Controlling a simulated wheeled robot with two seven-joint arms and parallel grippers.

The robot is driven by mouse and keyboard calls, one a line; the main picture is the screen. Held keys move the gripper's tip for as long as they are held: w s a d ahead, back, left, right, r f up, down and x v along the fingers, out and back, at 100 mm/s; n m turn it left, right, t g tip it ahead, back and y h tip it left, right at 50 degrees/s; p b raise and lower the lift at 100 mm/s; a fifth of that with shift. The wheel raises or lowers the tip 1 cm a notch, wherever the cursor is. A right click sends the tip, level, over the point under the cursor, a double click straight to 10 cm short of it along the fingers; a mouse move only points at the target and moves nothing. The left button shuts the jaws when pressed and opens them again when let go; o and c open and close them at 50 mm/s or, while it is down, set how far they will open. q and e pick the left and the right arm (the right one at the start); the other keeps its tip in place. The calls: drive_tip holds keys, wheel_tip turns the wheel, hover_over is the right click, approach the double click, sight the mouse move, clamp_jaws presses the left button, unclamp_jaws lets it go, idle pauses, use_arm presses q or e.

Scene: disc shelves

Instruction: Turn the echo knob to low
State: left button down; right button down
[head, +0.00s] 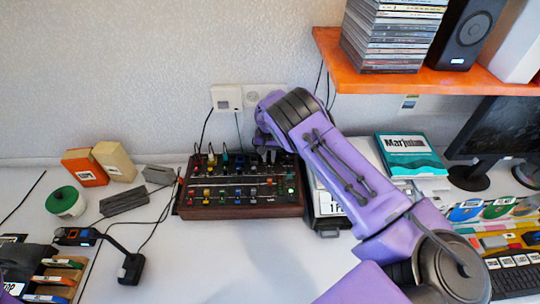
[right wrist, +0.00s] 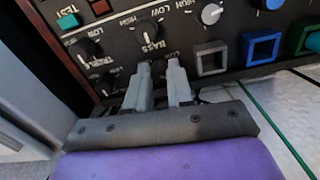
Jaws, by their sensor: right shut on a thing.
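The dark mixer panel (head: 240,190) with a wooden front edge stands against the wall, with several knobs and coloured buttons. It fills the top of the right wrist view (right wrist: 190,30). My right gripper (head: 268,150) reaches its back right part. In the right wrist view the two grey fingers (right wrist: 160,75) are close together at the panel, below the BASS label, shut on a small knob mostly hidden between them. LOW and HIGH marks show around nearby knobs. A light grey knob (right wrist: 211,14) is right of the fingers. I cannot read an echo label. My left gripper is not in view.
An orange shelf (head: 390,83) with stacked discs and a speaker (head: 466,32) overhangs at upper right. A teal box (head: 410,155) lies right of my arm. The table in front of the panel is clear.

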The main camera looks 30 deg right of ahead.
drive_tip(key=shift+f+n+b, duration=0.1)
drive_tip(key=shift+n+b, duration=0.4)
drive_tip(key=shift+n, duration=0.3)
drive_tip(key=shift+n+b, duration=0.3)
drive_tip(key=shift+n, duration=0.2)
drive_tip(key=shift+s+n+b, duration=0.1)
drive_tip(key=shift+n+b, duration=0.5)
drive_tip(key=shift+n, duration=1.1)
drive_tip(key=c, duration=1)
unclamp_jaws()
